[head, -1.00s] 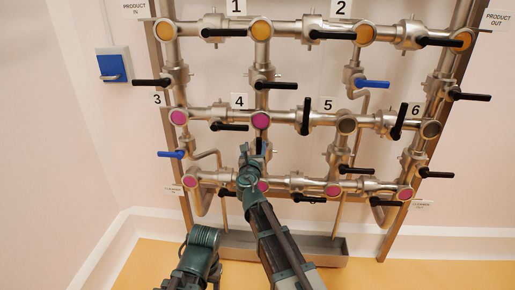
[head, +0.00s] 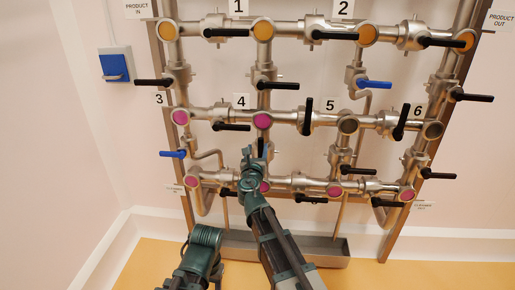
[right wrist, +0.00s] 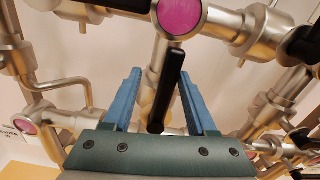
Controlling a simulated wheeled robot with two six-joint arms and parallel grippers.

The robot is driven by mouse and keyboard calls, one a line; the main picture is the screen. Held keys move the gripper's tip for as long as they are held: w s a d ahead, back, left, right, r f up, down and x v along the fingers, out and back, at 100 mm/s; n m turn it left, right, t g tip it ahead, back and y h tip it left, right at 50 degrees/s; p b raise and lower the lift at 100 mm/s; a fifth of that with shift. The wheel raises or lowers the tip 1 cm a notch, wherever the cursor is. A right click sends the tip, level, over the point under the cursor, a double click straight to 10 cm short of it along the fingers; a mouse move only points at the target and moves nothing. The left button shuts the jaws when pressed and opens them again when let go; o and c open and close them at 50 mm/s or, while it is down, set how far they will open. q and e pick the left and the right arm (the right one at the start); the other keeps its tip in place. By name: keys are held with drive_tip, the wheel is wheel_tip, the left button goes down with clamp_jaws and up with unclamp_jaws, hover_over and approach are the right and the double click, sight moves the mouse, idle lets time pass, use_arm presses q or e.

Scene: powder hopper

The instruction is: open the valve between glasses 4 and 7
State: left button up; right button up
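Glass 4 (head: 262,121) is a magenta sight glass on the middle pipe row, and it also shows at the top of the right wrist view (right wrist: 180,14). Below it a vertical pipe runs down to another magenta glass (head: 264,187), partly behind my gripper. The valve on that pipe has a black handle (right wrist: 167,90), which looks roughly in line with the pipe in the right wrist view. My right gripper (head: 253,152) is open, with its blue fingers on either side of the handle and gaps showing on both sides. My left gripper is not in view.
A blue handle (head: 172,154) is at the left. A metal trough (head: 320,250) lies below the pipes.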

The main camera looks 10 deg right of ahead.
drive_tip(key=v, duration=1.2)
drive_tip(key=shift+s, duration=0.1)
drive_tip(key=s+d+f+m+g+h, duration=0.1)
drive_tip(key=s+d+f+m+g, duration=0.1)
drive_tip(key=s+f+m+g, duration=0.45)
drive_tip(key=s+d+f+m+g, duration=0.25)
drive_tip(key=f+m, duration=0.45)
drive_tip(key=m, duration=0.5)
drive_tip(key=s+a+f+m+g+y, duration=0.2)
drive_tip(key=s+a+f+m+g, duration=0.3)
drive_tip(key=s+f+m, duration=0.3)
drive_tip(key=s+a+m+g+y, duration=0.3)
drive_tip(key=s+a+m+g, duration=0.15)
drive_tip(key=s, duration=0.35)
wheel_tip(320, 180, up, 16)
drive_tip(key=p, duration=1.6)
drive_tip(key=shift+w+n+t, duration=0.2)
drive_tip(key=shift+n+t, duration=0.1)
drive_tip(key=shift+t, duration=0.15)
